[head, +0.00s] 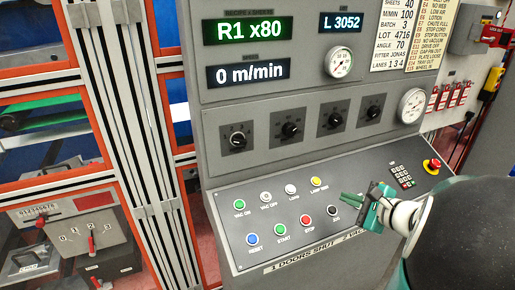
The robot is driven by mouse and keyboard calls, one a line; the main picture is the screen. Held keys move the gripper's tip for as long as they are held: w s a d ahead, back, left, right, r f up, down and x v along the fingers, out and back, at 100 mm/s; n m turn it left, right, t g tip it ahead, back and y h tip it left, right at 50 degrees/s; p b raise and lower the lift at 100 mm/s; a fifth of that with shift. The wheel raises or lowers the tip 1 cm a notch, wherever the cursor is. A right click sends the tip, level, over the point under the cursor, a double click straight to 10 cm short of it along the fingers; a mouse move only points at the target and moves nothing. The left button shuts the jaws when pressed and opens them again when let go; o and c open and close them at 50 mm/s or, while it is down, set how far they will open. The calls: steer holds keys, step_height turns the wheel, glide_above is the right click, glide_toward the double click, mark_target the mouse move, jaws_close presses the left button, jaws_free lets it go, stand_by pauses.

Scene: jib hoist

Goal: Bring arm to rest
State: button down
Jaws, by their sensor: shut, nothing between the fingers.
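My gripper (352,197) is in the head view, in front of the sloped button panel (350,160) of a grey control console (205,110). Its green fingers are shut with nothing between them. They point left, just right of the yellow lamp test button (315,182) and above the black jog button (333,210). I cannot tell whether the fingertips touch the panel. My white and dark arm comes in from the lower right and hides part of the panel's right side.
A red emergency stop (432,166) and a keypad (402,176) sit near my wrist. Gauges, knobs and displays reading "R1 x80" and "0 m/min" are above. An orange-framed machine with a selector box (88,228) stands left. A yellow pendant (493,82) hangs at right.

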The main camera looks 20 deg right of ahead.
steer(key=s+a+n+g+y, duration=0.25)
steer(key=a+n+g, duration=0.45)
steer(key=a+n, duration=0.9)
steer(key=s+a+r+n+h, duration=0.2)
steer(key=s+a+n, duration=0.1)
steer(key=a+n, duration=0.1)
steer(key=s+a+r+n+g+h, duration=0.1)
steer(key=s+a+r+n+h, duration=0.1)
steer(key=a, duration=0.5)
steer(key=shift+s+n+h, duration=0.55)
steer(key=shift+s+n, duration=0.1)
steer(key=shift+n, duration=0.35)
